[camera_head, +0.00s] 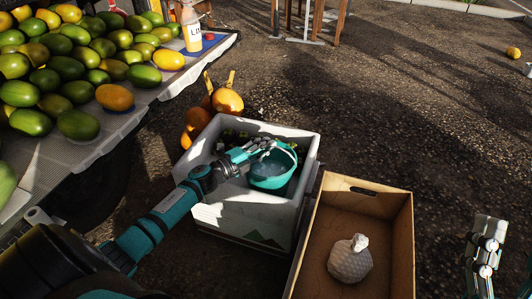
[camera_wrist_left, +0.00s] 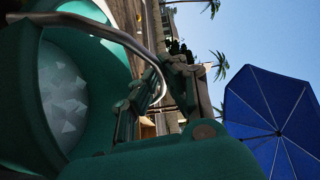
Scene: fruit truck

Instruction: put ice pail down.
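The teal ice pail (camera_head: 270,178) shows in the head view over the opening of the white box (camera_head: 240,221), within its walls. I cannot tell whether its base touches anything inside. In the left wrist view the pail (camera_wrist_left: 105,90) fills the left side, tilted in the picture, with clear ice cubes inside and a metal handle. My left gripper (camera_head: 258,147) is at the pail's rim, its fingers (camera_wrist_left: 152,95) closed around the handle. My right gripper (camera_head: 486,245) is at the right edge of the head view, away from the pail; its opening is unclear.
A brown open box (camera_head: 398,240) with a white knotted bag (camera_head: 350,262) stands right of the white box. A stall table with many mangoes (camera_head: 70,66) and a bottle (camera_head: 191,28) is at upper left. Orange fruits (camera_head: 227,101) lie behind the white box.

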